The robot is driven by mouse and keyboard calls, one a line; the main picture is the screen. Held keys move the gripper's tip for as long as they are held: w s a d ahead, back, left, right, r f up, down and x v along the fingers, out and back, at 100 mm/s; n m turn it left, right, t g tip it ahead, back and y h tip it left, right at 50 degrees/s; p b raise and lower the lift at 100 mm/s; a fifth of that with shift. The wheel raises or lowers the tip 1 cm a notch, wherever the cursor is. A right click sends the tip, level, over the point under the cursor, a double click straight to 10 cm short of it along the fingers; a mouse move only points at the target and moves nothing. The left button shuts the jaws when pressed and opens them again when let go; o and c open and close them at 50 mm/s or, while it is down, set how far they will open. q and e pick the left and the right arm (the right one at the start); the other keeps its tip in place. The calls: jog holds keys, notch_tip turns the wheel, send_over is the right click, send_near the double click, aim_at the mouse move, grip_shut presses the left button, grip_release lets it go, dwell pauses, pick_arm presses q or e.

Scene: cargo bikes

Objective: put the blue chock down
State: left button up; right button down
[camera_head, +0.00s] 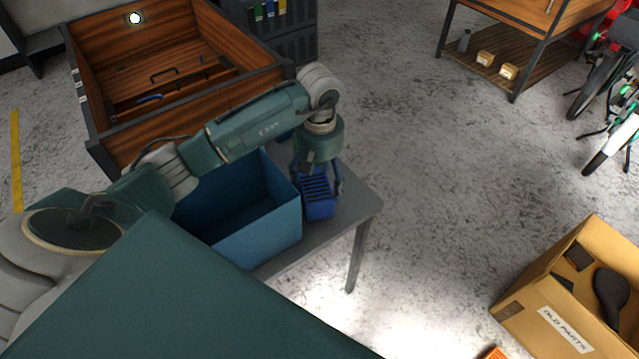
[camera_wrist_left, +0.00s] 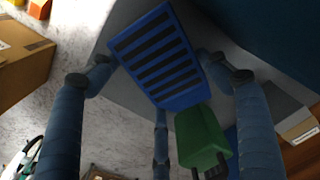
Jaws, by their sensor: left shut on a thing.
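The blue chock (camera_head: 318,205) has black ribs on its face and is at my left gripper (camera_head: 318,187), over the grey table (camera_head: 358,205) just right of the blue bin (camera_head: 262,237). My left gripper is shut on the chock, with fingers on both sides of it. In the left wrist view the chock (camera_wrist_left: 158,60) sits tilted between the fingers, with the grey tabletop behind it. I cannot tell whether its underside touches the table. My right gripper is not in view.
A green object (camera_wrist_left: 202,137) shows near the fingers in the left wrist view. A wooden cargo box (camera_head: 195,108) stands behind the table. A cardboard box labelled old parts (camera_head: 535,310) is at lower right. Bikes (camera_head: 610,110) stand far right; the middle floor is clear.

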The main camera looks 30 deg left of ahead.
pick_arm(q)
jog(key=shift+w+f, duration=0.1)
jog(key=shift+f, duration=0.9)
jog(key=shift+f, duration=0.2)
jog(key=o, duration=1.7)
